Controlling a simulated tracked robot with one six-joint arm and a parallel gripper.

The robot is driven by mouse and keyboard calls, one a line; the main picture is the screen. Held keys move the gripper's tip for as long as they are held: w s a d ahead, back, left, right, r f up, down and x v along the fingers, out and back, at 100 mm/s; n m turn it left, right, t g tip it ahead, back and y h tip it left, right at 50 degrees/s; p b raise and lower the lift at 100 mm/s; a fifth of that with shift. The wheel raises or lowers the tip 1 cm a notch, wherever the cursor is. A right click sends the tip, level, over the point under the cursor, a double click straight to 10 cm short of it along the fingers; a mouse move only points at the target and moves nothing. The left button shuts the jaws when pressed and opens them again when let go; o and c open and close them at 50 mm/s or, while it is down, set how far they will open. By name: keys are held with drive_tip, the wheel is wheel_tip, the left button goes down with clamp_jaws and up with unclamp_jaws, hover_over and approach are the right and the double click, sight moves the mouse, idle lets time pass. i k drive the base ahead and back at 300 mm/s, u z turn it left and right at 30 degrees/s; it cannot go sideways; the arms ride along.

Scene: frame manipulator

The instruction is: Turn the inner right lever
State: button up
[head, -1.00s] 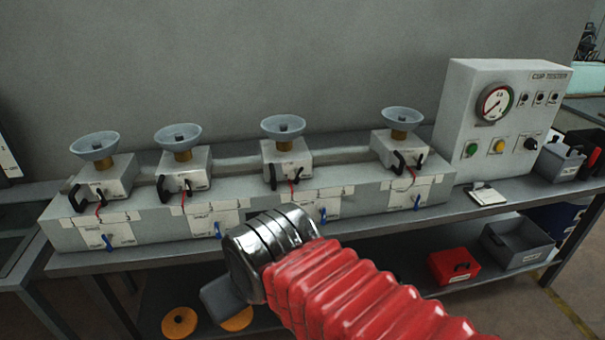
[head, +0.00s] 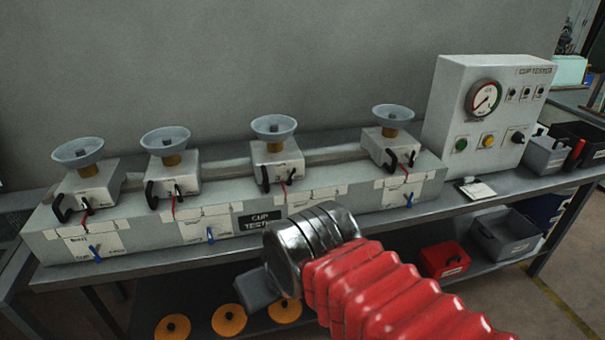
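Four cup stations stand in a row on a long grey bench unit (head: 150,238). The inner right station (head: 278,165), third from left, has a grey cup (head: 273,127) on a brass neck and a black handle (head: 265,178) on its left side. Blue levers show on the front panel under the far left (head: 95,253), inner left (head: 211,236) and far right (head: 409,200) stations. My wrist hides the spot below the inner right station, so no blue lever shows there. My gripper (head: 257,290) is partly seen as a grey block, apart from the levers, its fingers unclear.
A white tester box (head: 490,115) with a gauge and buttons stands at the right. A card (head: 477,189) lies before it. Grey bins (head: 549,156) sit further right. A red box (head: 445,259), a grey tray (head: 504,236) and orange discs (head: 229,319) are on the lower shelf.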

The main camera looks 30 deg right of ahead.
sight(291, 178)
drive_tip(key=i, duration=1)
